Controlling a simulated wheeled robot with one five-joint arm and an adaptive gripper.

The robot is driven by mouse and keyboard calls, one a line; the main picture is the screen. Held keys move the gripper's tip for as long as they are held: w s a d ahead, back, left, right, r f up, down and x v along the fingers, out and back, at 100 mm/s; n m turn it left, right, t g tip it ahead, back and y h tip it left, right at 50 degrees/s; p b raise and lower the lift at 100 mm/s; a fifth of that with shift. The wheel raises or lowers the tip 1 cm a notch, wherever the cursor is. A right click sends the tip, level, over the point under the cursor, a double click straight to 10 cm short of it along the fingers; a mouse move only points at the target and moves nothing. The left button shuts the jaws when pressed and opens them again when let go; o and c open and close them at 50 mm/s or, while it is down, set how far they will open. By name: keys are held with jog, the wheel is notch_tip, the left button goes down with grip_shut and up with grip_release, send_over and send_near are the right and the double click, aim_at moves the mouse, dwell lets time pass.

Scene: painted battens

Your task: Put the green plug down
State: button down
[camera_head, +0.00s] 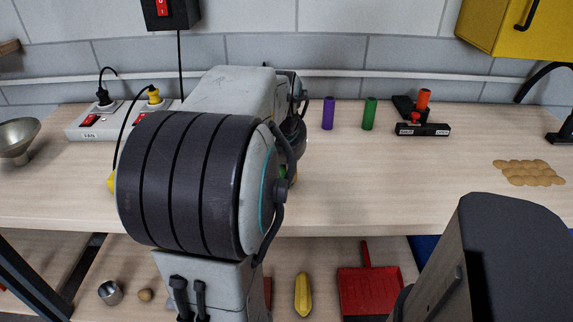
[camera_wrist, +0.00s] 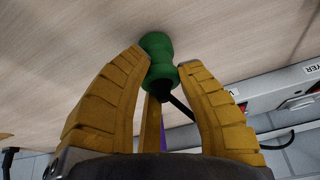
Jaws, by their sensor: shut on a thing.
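In the wrist view, the green plug (camera_wrist: 158,50) sits between the yellow fingers of my gripper (camera_wrist: 163,64), which are shut on it. Its rounded green end points at the wooden worktop (camera_wrist: 60,50); I cannot tell whether it touches. A dark cable or rod (camera_wrist: 180,106) runs from the plug's near side. In the head view, my arm hides most of the gripper, and only a small bit of green (camera_head: 284,172) shows beside it.
A white power strip (camera_head: 78,133) with black and yellow plugs is at the left. Purple (camera_head: 328,113) and green (camera_head: 369,113) cylinders stand at the back, left of a black block (camera_head: 423,130). A brown mat (camera_head: 528,173) lies right. The middle-right worktop is clear.

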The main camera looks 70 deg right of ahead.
jog(key=shift+f+b, duration=0.3)
jog(key=shift+f, duration=0.15)
jog(key=c, duration=0.9)
grip_release()
jog(key=shift+r, duration=0.1)
jog(key=shift+r+p, duration=0.55)
jog(key=shift+p, duration=0.05)
jog(key=p+v, duration=0.2)
jog(key=v, duration=1)
